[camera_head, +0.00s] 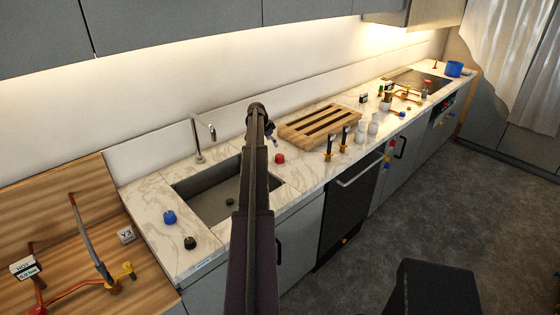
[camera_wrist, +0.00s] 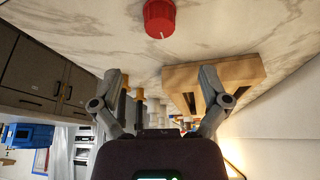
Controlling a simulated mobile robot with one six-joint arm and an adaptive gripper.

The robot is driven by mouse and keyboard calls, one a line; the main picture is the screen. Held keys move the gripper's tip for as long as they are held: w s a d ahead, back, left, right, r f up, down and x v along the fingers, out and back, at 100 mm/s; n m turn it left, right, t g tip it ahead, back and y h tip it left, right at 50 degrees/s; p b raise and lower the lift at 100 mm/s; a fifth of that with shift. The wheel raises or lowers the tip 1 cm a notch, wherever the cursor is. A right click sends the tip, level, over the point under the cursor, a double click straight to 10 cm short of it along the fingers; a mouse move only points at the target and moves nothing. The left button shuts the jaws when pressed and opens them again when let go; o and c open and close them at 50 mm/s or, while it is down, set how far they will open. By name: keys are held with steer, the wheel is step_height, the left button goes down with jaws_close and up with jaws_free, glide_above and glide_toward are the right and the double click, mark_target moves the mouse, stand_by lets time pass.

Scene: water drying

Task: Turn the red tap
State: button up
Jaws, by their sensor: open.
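The red tap (camera_head: 279,159) is a small red knob on the marble counter, to the right of the sink in the head view. In the wrist view the red tap (camera_wrist: 160,18) is at the top centre, with a pale mark on its edge. My gripper (camera_head: 272,138) is above the counter, close to the knob in the head view and apart from it. In the wrist view my gripper (camera_wrist: 160,72) has its two fingers spread wide with nothing between them. The exact gap to the knob is hard to tell.
The sink (camera_head: 181,188) has a tall faucet (camera_head: 202,137) behind it. A blue knob (camera_head: 170,217) and a black knob (camera_head: 190,243) are left of the sink. A slatted wooden rack (camera_head: 296,136) stands right of the red tap. Upright tools (camera_head: 328,149) stand near the counter's front edge.

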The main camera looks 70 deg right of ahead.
mark_target(279, 156)
steer(key=shift+b+x, duration=4.7)
steer(key=shift+x, duration=0.7)
steer(key=shift+d, duration=0.1)
steer(key=c, duration=1.1)
